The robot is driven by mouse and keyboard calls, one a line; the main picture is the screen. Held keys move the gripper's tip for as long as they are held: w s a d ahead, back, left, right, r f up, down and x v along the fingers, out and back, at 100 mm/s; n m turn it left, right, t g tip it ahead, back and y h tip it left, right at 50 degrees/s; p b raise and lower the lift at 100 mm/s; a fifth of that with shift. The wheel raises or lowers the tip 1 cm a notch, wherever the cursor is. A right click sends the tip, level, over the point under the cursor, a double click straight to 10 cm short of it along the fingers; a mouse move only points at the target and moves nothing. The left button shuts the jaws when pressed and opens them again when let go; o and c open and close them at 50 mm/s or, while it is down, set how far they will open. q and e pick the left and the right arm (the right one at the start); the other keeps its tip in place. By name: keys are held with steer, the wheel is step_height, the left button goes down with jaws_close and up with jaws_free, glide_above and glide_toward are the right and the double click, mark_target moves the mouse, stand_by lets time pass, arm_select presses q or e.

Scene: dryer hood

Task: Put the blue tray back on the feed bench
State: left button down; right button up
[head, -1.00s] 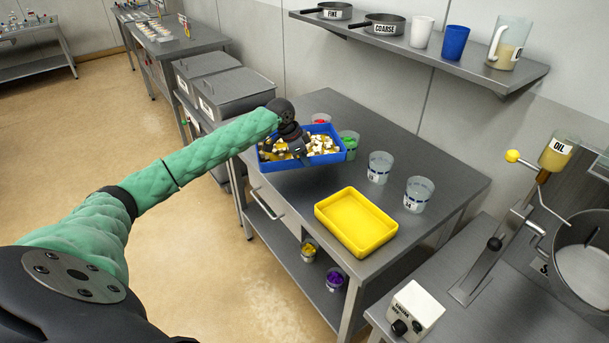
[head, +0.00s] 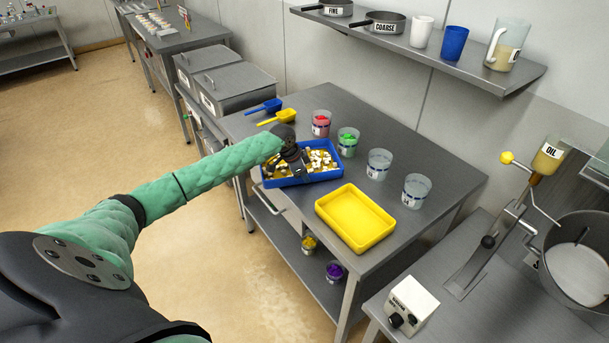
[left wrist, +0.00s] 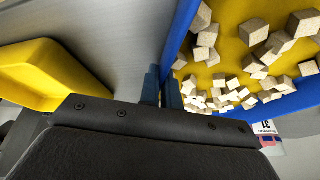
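The blue tray (head: 322,174) holds pale blocks on a yellowish layer. It is at the left front part of the grey feed bench (head: 290,98), level, at or just above the top; I cannot tell whether it touches. My left gripper (head: 300,170) reaches over its near left side. In the left wrist view, the gripper's fingers (left wrist: 162,88) are close together at the wall of the blue tray (left wrist: 183,30) and pinch it. The gripper hides part of the tray's contents. My right gripper is not in view.
A yellow tray (head: 355,218) sits right of the blue tray. Cups with red (head: 321,123) and green (head: 348,141) contents and two clear cups (head: 379,164) stand behind. Blue (head: 264,106) and yellow (head: 279,117) scoops lie at the back left. A shelf (head: 430,55) hangs above.

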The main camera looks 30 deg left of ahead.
arm_select(q)
steer(key=c, duration=1.6)
jaws_free()
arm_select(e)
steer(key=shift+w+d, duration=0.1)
arm_select(q)
steer(key=shift+a+r, duration=0.1)
steer(key=shift+r, duration=0.05)
steer(key=b+v, duration=0.1)
steer(key=v, duration=0.2)
steer(key=shift+s+a+r+b, duration=0.1)
steer(key=shift+s+r+b, duration=0.1)
steer(key=shift+b, duration=0.2)
steer(key=b+v, duration=0.2)
steer(key=v, duration=0.5)
steer(key=shift+w, duration=0.1)
steer(key=shift+r, duration=0.65)
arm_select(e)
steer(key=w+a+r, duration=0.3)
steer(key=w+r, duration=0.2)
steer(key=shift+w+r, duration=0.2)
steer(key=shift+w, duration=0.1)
arm_select(q)
steer(key=shift+s+f, duration=0.1)
steer(key=shift+s, duration=0.15)
